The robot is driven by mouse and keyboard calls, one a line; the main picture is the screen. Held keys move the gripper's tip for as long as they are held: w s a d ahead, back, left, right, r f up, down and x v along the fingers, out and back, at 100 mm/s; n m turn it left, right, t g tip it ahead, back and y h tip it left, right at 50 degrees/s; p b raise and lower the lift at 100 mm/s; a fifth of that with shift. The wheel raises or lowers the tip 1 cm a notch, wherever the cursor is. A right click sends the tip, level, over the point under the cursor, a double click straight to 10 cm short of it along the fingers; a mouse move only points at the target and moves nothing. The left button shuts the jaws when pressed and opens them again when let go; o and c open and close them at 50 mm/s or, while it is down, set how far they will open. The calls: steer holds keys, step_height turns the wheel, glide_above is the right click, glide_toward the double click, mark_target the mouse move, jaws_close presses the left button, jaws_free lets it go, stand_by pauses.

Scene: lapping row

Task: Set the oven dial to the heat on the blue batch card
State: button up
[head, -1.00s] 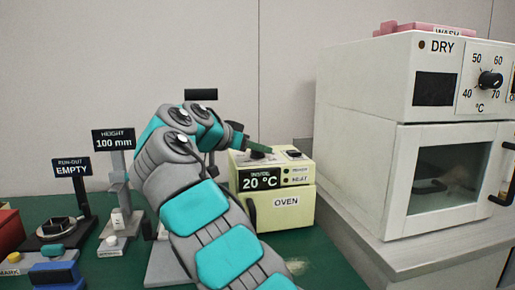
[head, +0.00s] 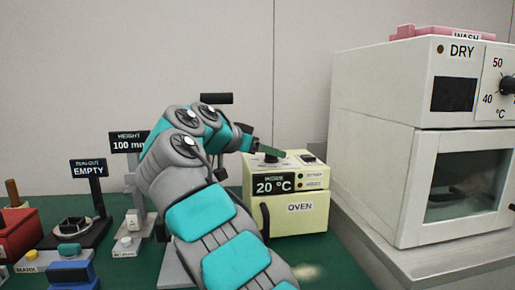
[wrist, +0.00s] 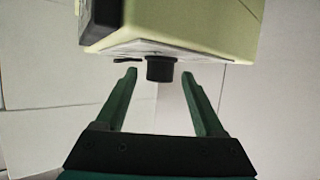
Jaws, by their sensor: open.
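The small pale yellow oven (head: 288,215) stands on the green bench, with a display reading 20 °C. Its black dial (wrist: 160,68) is on the top face; in the head view it shows only partly by my gripper (head: 272,151). In the wrist view my gripper (wrist: 159,78) is open, with one green finger on each side of the dial and a gap on both sides. The dial lies level with the fingertips or slightly past them. The dial's markings cannot be read. I cannot make out a blue batch card in either view.
A larger white DRY oven (head: 385,160) with its own knob (head: 507,85) stands at right on a grey counter (head: 440,262). A pink WASH item (head: 440,33) lies on it. At left are the EMPTY sign (head: 88,170), the HEIGHT 100 mm display (head: 128,142) and a red bin (head: 15,235).

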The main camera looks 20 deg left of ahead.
steer(key=shift+v, duration=2.95)
steer(key=shift+d, duration=0.1)
